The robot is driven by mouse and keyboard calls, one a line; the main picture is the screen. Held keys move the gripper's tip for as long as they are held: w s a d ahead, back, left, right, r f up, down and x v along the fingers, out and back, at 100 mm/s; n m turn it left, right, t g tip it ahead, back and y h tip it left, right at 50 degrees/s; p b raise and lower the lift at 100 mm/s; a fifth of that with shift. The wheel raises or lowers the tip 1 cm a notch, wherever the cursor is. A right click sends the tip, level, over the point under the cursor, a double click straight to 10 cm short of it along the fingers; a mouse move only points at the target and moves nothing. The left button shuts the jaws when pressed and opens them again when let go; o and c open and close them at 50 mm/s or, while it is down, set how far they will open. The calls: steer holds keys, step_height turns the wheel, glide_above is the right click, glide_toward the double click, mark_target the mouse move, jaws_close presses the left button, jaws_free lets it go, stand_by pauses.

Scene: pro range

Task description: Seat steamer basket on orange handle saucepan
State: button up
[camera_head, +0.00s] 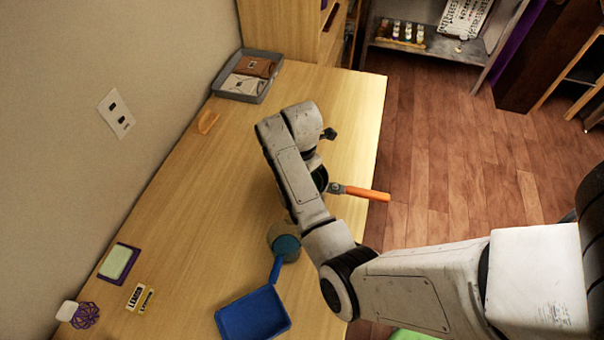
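The orange handle (367,194) of the saucepan sticks out to the right from behind my arm, near the table's right edge. I cannot make out the steamer basket for certain. A dark piece that looks like part of my gripper (328,134) shows just past the wrist, above the saucepan in the picture. The fingers are mostly hidden, so their opening and any hold are unclear.
A blue pan-like tool (253,315) lies at the front, near a partly hidden round teal-topped object (286,246). A grey tray (247,77) with packets stands at the back. An orange piece (207,122), small boxes (140,298) and a green-topped pad (119,263) lie along the left.

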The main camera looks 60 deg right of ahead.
steer(key=shift+f, duration=0.2)
stand_by(0.4)
steer(key=o, duration=0.6)
steer(key=shift+r, duration=0.15)
steer(key=shift+r+p, duration=1.2)
steer(key=shift+p, duration=0.4)
steer(key=shift+r+p, duration=0.4)
steer(key=shift+r, duration=0.75)
steer(key=shift+o, duration=0.2)
steer(key=o, duration=0.5)
